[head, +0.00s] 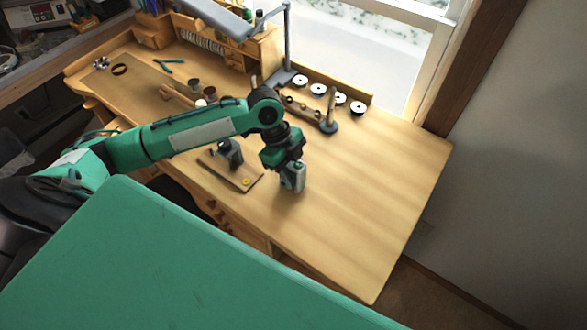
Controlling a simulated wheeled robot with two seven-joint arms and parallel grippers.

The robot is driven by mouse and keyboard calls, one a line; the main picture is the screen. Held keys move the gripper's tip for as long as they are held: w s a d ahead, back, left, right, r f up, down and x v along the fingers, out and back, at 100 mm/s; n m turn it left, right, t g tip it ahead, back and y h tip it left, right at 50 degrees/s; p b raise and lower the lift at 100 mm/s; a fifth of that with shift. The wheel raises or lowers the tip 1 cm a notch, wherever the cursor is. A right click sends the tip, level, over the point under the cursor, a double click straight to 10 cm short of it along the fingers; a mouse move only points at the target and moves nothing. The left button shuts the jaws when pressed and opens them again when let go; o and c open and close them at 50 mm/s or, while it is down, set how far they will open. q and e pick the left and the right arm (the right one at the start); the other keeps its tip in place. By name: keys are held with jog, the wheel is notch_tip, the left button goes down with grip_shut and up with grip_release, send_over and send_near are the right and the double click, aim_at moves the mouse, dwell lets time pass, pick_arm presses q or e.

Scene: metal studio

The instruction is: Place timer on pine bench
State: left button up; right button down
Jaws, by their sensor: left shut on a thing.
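The pine bench (385,200) is a pale wooden worktop below the window, and its right half is bare. My left gripper (291,183) points down over the middle of the bench, just right of a small wooden board. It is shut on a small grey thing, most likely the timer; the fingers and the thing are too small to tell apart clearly. I cannot tell whether the held thing touches the bench top. My right gripper is not in view.
A small board with a dark block (230,153) lies left of the gripper. A dark-based upright post (329,124) and several white discs (358,107) stand along the back edge. A lamp (287,45) and tools fill the left rear. The right side is free.

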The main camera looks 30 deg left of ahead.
pick_arm(q)
jog(key=shift+f, duration=0.1)
jog(key=o, duration=1)
jog(key=shift+o, duration=0.2)
jog(key=b+v, duration=0.3)
jog(key=v, duration=0.9)
